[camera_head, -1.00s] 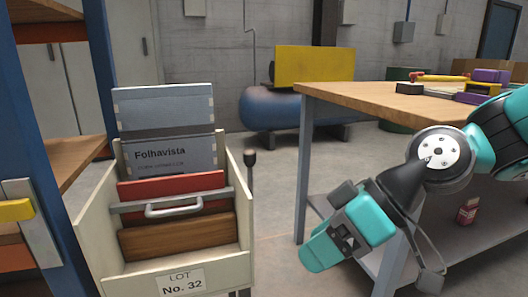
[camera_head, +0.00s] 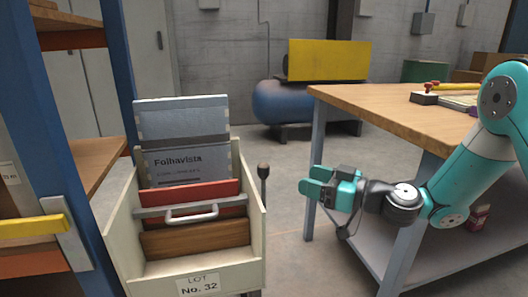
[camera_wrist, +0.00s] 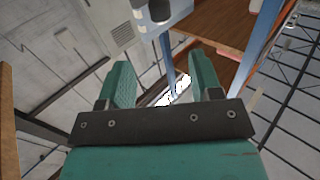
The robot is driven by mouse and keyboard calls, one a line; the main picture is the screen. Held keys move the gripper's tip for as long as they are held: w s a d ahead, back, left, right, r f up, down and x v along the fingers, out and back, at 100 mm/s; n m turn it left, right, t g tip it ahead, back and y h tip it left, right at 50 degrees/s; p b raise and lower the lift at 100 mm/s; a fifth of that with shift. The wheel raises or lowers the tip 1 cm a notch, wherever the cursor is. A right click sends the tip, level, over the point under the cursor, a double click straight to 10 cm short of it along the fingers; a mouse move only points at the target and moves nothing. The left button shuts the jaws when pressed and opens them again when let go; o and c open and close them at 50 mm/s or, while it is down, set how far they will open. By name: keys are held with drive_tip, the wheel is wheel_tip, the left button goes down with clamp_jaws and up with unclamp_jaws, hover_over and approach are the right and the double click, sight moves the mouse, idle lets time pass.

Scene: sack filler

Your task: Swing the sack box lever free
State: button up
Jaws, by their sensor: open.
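The cream sack box (camera_head: 251,272), with a label reading "LOT No. 32", stands left of centre in the head view. It holds grey panels marked "Folhavista", a red panel and a brown board, with a pale handle (camera_head: 192,213) across the front. The lever (camera_head: 263,172), a thin dark rod with a black knob, stands upright at the box's right side. Its lower end is hidden behind the box wall. My gripper (camera_head: 308,188) is open and empty, to the right of the lever and apart from it, pointing left. In the wrist view the fingers (camera_wrist: 160,85) are spread with nothing between them.
A wooden workbench (camera_head: 375,105) stands on the right, close to my arm. A blue shelf post (camera_head: 62,150) with a yellow bar (camera_head: 35,225) is at the left. A blue tank (camera_head: 280,101) lies behind. Grey floor shows between box and bench.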

sight(263, 168)
drive_tip(key=p+x, duration=0.2)
drive_tip(key=x, duration=1.1)
drive_tip(key=shift+s+f, duration=0.1)
drive_tip(key=shift+c, duration=0.4)
clamp_jaws()
drive_tip(key=shift+f, duration=0.1)
